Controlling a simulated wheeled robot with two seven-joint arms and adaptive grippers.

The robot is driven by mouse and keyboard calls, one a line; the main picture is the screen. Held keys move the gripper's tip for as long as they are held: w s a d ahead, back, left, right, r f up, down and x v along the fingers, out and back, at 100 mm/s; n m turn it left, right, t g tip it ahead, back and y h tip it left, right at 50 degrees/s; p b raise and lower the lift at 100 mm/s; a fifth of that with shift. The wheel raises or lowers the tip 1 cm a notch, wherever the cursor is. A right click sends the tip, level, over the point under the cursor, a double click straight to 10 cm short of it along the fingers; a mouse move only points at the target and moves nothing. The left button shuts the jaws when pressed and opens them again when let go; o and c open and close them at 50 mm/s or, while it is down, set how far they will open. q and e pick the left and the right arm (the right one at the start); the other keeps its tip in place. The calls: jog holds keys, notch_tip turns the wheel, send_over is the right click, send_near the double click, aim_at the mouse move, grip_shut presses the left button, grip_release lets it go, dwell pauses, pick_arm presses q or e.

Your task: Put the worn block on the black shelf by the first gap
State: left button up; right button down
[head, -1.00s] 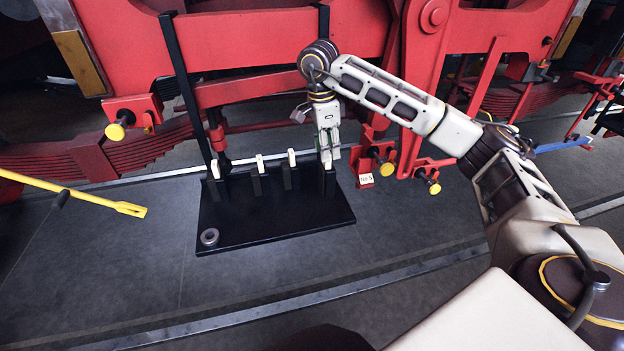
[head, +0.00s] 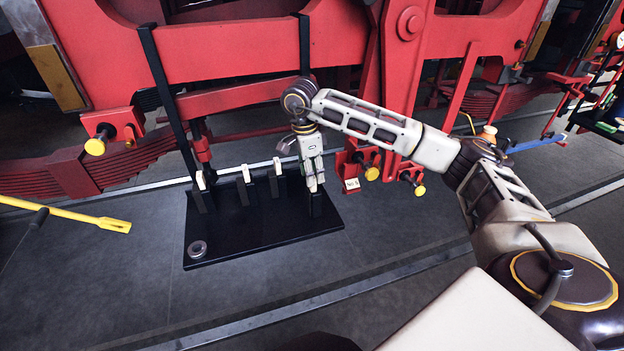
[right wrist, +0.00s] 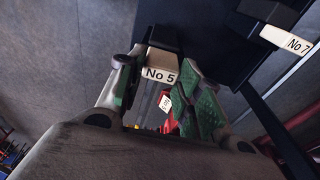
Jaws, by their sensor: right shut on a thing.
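The black shelf (head: 262,240) is a low plate on the floor with several upright black pieces along its back, three of them with pale tops. My right gripper (head: 316,186) is over its right end, pointing down, and shut on the worn block, a dark piece. In the right wrist view the block (right wrist: 162,38) has a pale "No 5" face (right wrist: 160,75) between the green fingertips. Its lower part (head: 316,205) shows under the gripper; I cannot tell whether it touches the shelf. My left gripper is not in view.
A tagged red part (head: 350,168) with yellow-ended pins hangs just right of the shelf. The red frame (head: 240,57) stands behind. A grey ring (head: 198,248) lies on the shelf's front left corner. A "No 7" piece (right wrist: 285,38) is near the gripper. A yellow bar (head: 70,214) is at left.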

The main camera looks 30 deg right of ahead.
jog(key=shift+f, duration=1.55)
jog(key=c, duration=1)
grip_release()
jog(key=shift+o, duration=0.2)
notch_tip(320, 180, up, 8)
notch_tip(320, 180, up, 4)
send_over(309, 189)
jog(key=shift+a, duration=0.3)
